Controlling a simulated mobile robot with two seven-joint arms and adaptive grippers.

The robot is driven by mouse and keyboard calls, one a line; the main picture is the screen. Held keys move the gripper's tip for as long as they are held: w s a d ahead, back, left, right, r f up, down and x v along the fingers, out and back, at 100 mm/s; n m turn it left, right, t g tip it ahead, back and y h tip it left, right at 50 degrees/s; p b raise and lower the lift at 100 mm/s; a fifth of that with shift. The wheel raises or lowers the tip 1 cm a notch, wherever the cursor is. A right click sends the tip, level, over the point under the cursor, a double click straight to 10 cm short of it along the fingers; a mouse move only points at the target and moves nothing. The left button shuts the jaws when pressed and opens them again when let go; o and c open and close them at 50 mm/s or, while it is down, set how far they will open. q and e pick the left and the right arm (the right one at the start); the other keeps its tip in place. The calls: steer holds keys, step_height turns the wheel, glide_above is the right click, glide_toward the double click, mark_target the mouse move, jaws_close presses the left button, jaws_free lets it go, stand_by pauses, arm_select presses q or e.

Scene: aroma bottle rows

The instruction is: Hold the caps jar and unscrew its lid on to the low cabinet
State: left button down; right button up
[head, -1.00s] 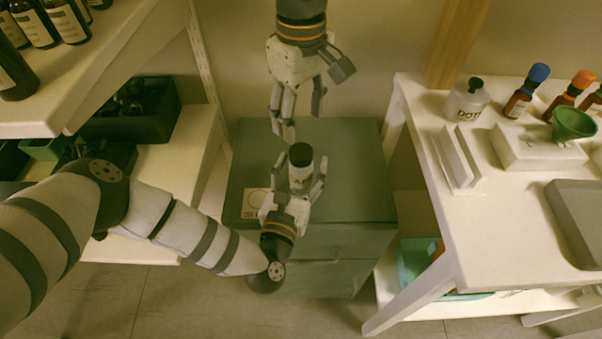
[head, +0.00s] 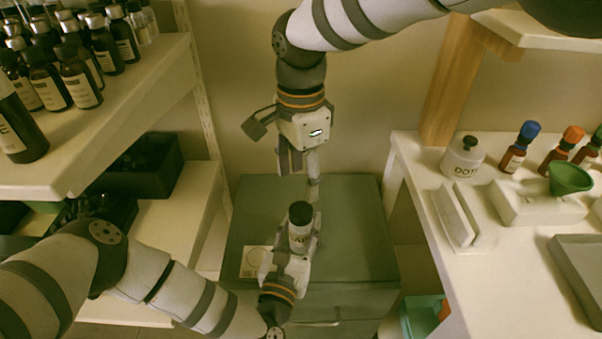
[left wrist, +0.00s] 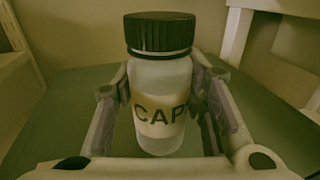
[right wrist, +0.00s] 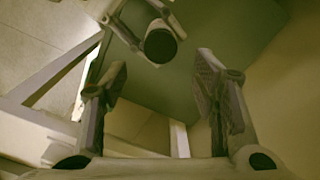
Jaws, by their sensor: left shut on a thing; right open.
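The caps jar (head: 300,234) is white with a ribbed black lid (head: 300,212) and a label reading "CAP". It is upright above the low cabinet (head: 352,200), with the lid on it. My left gripper (head: 299,243) is shut on the jar body; in the left wrist view its fingers are on both sides of the jar (left wrist: 160,105). My right gripper (head: 300,180) is above and behind the jar, open and empty. In the right wrist view the lid (right wrist: 160,45) shows beyond the spread fingers, near the top of the picture and apart from them.
A printed card (head: 254,262) lies on the cabinet's left side. A shelf (head: 110,140) with several dark bottles stands at the left. A white table (head: 500,260) with a white jar (head: 462,157), capped bottles and a green funnel (head: 569,178) stands at the right. The cabinet's right side is clear.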

mark_target(301, 209)
steer(key=shift+f+m, duration=0.1)
steer(key=shift+m, duration=0.4)
step_height(301, 209, down, 8)
steer(key=shift+r, duration=0.1)
